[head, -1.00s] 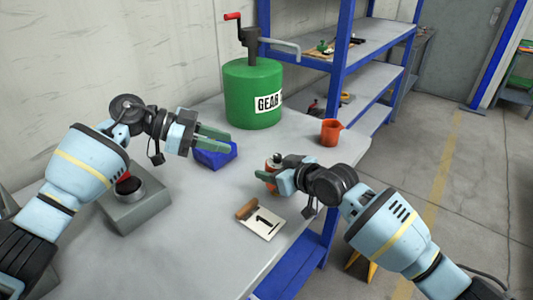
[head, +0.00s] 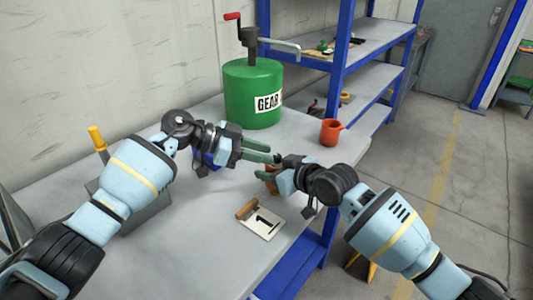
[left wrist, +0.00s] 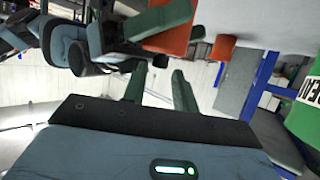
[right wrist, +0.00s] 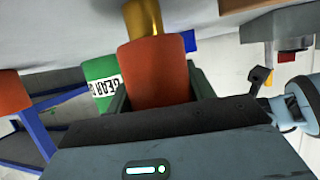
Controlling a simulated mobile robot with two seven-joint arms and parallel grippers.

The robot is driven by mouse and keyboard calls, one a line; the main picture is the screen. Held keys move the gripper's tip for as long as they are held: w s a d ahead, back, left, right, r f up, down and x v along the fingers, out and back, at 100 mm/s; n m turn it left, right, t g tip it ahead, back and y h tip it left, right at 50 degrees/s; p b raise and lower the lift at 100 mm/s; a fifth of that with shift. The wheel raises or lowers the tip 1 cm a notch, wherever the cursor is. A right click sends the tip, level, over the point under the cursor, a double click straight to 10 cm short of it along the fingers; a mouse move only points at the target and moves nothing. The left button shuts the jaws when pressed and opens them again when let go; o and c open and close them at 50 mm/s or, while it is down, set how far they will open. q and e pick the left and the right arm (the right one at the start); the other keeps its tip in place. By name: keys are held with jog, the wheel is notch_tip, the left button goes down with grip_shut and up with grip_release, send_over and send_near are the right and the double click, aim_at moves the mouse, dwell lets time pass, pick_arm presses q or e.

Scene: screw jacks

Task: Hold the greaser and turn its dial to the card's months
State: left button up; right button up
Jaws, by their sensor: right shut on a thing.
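The greaser is a small orange-red cylinder (head: 271,188), mostly hidden by my grippers in the head view. In the right wrist view its orange body (right wrist: 157,72) stands between the fingers, with a brass-coloured end (right wrist: 142,17) beyond it. My right gripper (head: 270,178) is shut on the greaser, above the table. My left gripper (head: 273,154) is open and empty, its fingertips close beside the greaser. The left wrist view shows its two fingers (left wrist: 158,88) apart, with the greaser (left wrist: 172,40) past them. The card (head: 264,224) shows "1" and leans on a wooden block (head: 247,210). The dial's marks are not readable.
A green drum (head: 252,92) labelled "GEAR" with a crank stands at the back of the table (head: 190,250). An orange mug (head: 331,132) stands near the right edge. A blue object (head: 207,160) is partly behind my left gripper. A yellow handle (head: 97,138) rises at the left.

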pick_arm(q)
jog(key=shift+x, duration=0.85)
grip_shut()
jog(key=shift+w+a+f+m+g, duration=0.1)
jog(key=shift+w+m+g, duration=0.15)
jog(key=shift+m+g, duration=0.35)
jog(key=shift+w+f+m+g, duration=0.1)
jog(key=shift+w+m+g, duration=0.1)
jog(key=shift+m+g, duration=0.4)
jog(key=shift+g, duration=0.5)
jog(key=shift+m, duration=0.3)
grip_release()
jog(key=shift+s+r, duration=0.1)
jog(key=shift+r, duration=0.05)
